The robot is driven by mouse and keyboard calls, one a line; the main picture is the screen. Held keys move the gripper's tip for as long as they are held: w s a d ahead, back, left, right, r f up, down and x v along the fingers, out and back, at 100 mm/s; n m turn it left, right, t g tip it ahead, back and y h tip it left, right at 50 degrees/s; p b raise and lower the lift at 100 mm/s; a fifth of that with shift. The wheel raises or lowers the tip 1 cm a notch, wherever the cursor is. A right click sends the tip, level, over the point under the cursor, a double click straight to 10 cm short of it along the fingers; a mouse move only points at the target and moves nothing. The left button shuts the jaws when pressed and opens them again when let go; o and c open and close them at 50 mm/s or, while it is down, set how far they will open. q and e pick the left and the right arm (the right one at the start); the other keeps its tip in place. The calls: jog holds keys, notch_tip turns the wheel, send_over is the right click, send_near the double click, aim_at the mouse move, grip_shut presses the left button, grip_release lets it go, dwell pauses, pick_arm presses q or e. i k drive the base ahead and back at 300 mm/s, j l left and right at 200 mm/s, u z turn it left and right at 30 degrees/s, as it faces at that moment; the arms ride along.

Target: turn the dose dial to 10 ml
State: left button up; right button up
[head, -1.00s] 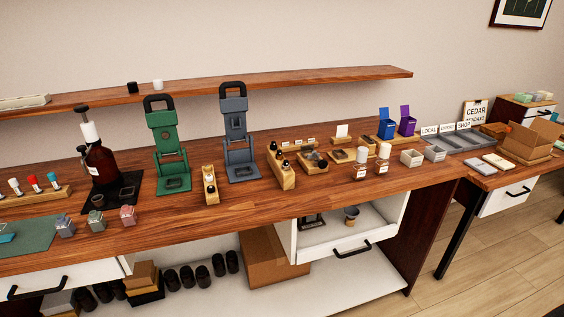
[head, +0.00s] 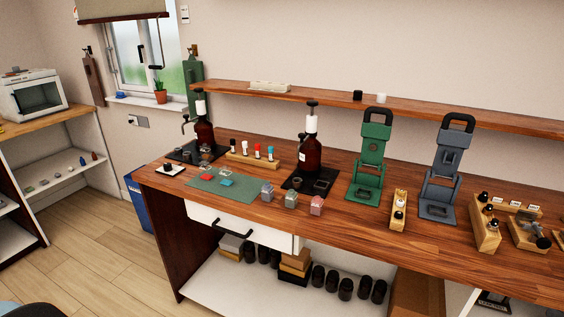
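Two brown bottles with white dispenser heads and black tops stand on the bench. The left bottle (head: 205,134) is near the bench's left end, and the right bottle (head: 310,155) stands left of the green press. Each is on a dark mat with small vessels in front. I cannot make out a dose dial or its setting on the white heads at this size. A small white plate (head: 172,171) with a dark piece on it lies at the front left corner. Neither of my grippers is in view.
A green press (head: 371,150) and a grey press (head: 442,187) stand right of the bottles. Open floor (head: 115,255) lies left of the bench.

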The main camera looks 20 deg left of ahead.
aim_at(167, 167)
jog(key=u, duration=1.6)
jog(key=z, duration=0.6)
jog(key=i+j+z, duration=0.3)
jog(key=j+z, duration=0.15)
jog(key=i+j+z, duration=0.2)
jog(key=j, duration=0.2)
jog(key=i+j+z, duration=0.1)
jog(key=j, duration=0.35)
jog(key=i+j+z, duration=0.1)
jog(key=j, duration=0.3)
